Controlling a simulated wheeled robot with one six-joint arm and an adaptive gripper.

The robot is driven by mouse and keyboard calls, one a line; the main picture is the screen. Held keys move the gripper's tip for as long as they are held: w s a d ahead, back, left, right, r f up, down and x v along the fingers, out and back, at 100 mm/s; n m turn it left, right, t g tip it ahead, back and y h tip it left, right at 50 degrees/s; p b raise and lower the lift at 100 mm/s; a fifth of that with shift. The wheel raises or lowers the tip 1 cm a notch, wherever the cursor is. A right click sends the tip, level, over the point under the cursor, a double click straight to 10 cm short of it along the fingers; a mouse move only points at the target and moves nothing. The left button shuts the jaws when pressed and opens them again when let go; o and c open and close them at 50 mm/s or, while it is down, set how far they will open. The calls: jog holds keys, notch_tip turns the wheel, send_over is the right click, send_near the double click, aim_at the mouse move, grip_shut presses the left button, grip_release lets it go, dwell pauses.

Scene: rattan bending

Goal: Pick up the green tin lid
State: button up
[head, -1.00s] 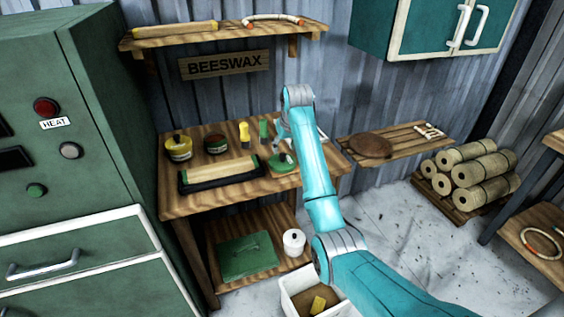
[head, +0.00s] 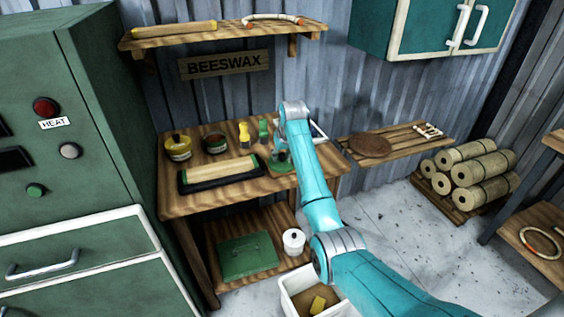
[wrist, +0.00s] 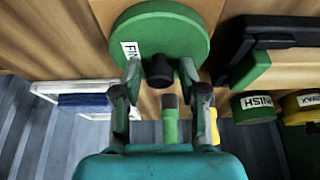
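The green tin lid (wrist: 170,30) is a round disc with a black knob (wrist: 159,70) and a white label, cut off in view, in the wrist view. In the head view the lid (head: 276,166) lies near the right end of the wooden bench, partly hidden by my gripper. My gripper (wrist: 161,76) is open, its two fingers apart on either side of the knob. I see gaps between the knob and both fingers. Contact with the lid's top cannot be told.
A yellow tin (head: 178,149) and an open dark tin (head: 215,144) stand at the bench's back left. A yellow bottle (head: 244,132) and a green bottle (head: 263,130) stand close behind the lid. A black tray (head: 190,186) with a pale block lies left of it.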

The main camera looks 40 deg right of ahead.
grip_shut()
